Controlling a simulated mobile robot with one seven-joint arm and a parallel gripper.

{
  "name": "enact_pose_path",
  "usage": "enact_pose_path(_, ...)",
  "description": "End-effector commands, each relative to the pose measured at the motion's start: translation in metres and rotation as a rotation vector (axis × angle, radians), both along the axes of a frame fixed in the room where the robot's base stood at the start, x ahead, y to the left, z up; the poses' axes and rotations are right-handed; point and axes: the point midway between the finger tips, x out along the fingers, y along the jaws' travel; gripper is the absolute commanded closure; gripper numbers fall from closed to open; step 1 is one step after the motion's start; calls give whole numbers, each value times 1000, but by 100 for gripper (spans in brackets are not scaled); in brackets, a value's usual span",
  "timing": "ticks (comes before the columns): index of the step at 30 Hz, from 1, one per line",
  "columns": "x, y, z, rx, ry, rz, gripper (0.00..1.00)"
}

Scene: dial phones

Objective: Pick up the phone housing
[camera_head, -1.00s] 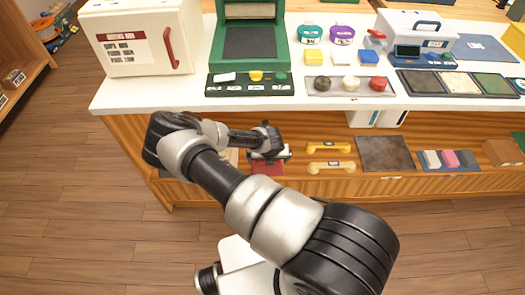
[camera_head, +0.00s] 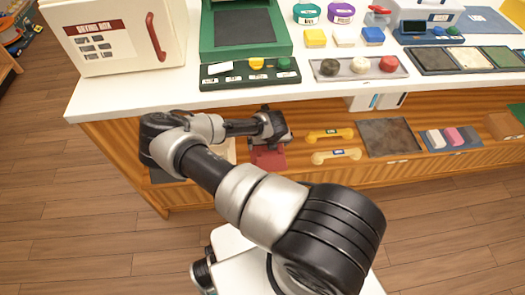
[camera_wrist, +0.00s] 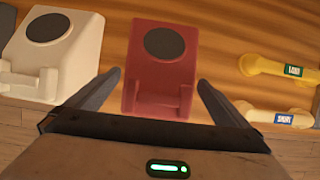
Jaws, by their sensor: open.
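A red phone housing (camera_wrist: 160,72) with a dark round disc lies on the wooden shelf, in the middle of the wrist view. In the head view the red housing (camera_head: 268,159) shows just below my gripper, partly hidden by it. My gripper (camera_wrist: 160,78) is open and empty, its two fingers to the left and right of the red housing's lower part in the picture. I cannot tell its height above the housing. A cream phone housing (camera_wrist: 62,50) with a similar disc lies to the left, near the left finger. My arm partly hides it in the head view.
A dark slab (camera_head: 388,138) is farther right. The white counter (camera_head: 130,92) above the shelf holds a drying box (camera_head: 108,38) and a green-framed station (camera_head: 245,35).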

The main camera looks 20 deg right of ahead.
Motion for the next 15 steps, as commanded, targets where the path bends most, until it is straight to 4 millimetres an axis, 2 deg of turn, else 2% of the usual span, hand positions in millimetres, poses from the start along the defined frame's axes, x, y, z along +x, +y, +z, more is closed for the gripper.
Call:
enact_pose_path(2,-2,-3,-7,-1,0,1,0)
enact_pose_path(11,-2,-3,-6,0,0,2,0)
enact_pose_path(15,-2,-4,-6,0,0,2,22)
